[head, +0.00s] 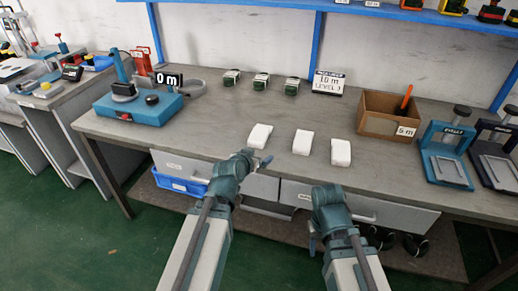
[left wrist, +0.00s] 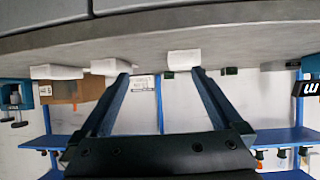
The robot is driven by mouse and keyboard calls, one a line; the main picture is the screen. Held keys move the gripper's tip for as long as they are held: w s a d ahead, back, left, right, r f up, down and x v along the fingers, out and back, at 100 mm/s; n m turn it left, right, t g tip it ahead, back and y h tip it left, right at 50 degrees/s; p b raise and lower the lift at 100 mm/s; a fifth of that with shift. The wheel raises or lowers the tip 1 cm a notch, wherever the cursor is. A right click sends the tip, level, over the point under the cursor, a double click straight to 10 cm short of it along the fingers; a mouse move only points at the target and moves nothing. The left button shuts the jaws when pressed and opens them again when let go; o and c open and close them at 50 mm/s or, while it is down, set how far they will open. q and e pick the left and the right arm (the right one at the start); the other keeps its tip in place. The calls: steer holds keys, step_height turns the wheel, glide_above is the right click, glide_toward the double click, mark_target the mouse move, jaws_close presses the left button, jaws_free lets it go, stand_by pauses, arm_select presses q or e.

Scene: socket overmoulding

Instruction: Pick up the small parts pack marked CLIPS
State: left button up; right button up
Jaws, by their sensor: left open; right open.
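Three white packs lie in a row on the grey bench: a left pack (head: 260,136), a middle pack (head: 301,142) and a right pack (head: 340,152). I cannot read any marking on them, so I cannot tell which is CLIPS. My left gripper (head: 259,160) is open and empty, just in front of the left pack. In the upside-down left wrist view, the left pack (left wrist: 184,57) shows beyond the open fingers (left wrist: 162,72), nearer one fingertip. My right gripper (head: 314,236) is open, low in front of the bench drawers.
Several dark green and white items (head: 261,81) stand behind the packs beside a label card (head: 328,83). A cardboard box (head: 386,116) and a blue fixture (head: 446,153) stand at the right. A blue device (head: 140,107) stands at the left. The bench between is clear.

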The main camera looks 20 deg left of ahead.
arm_select(q)
steer(key=a+t+b, duration=0.1)
steer(key=a, duration=0.2)
steer(key=y+b, duration=0.1)
steer(key=b, duration=0.2)
glide_toward(257, 137)
steer(key=shift+n+t, duration=0.3)
steer(key=shift+n, duration=0.1)
steer(key=w+f, duration=0.3)
steer(key=w, duration=0.1)
steer(key=shift+w+d+f, duration=0.1)
steer(key=shift+d+f, duration=0.1)
steer(key=shift+f, duration=0.15)
steer(key=shift+w+r, duration=0.1)
steer(key=shift+w, duration=0.4)
steer(key=x, duration=0.3)
steer(key=b+x, duration=0.1)
steer(key=shift+w+r, duration=0.25)
steer(key=shift+w, duration=0.15)
steer(key=shift+s, duration=0.1)
arm_select(e)
step_height(257, 137, down, 6)
arm_select(q)
steer(key=shift+r, duration=0.1)
steer(key=shift+c, duration=0.2)
steer(key=c, duration=1.1)
steer(key=shift+o, duration=0.2)
